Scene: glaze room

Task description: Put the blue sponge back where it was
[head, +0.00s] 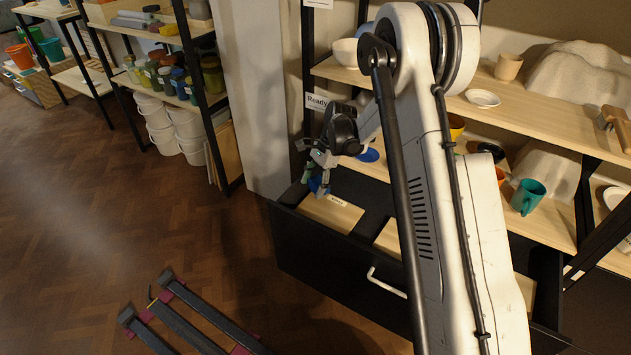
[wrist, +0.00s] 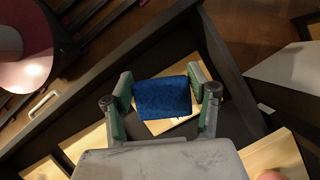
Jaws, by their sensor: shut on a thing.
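The blue sponge (wrist: 163,98) is between the two green-padded fingers of my gripper (wrist: 162,90) in the wrist view. My gripper is shut on it. In the head view my gripper (head: 318,184) points down over the left end of an open black drawer (head: 290,232), and only a little blue of the sponge shows there. In the wrist view the sponge hangs above a light wooden panel in the dark drawer (wrist: 232,75) and hides part of that panel. The gap between sponge and drawer floor is hard to judge.
Shelves above the drawer hold a teal mug (head: 527,197), a small white dish (head: 483,98) and a blue round piece (head: 368,155). A white handle (head: 386,283) is on the drawer front. My arm hides the drawer's middle.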

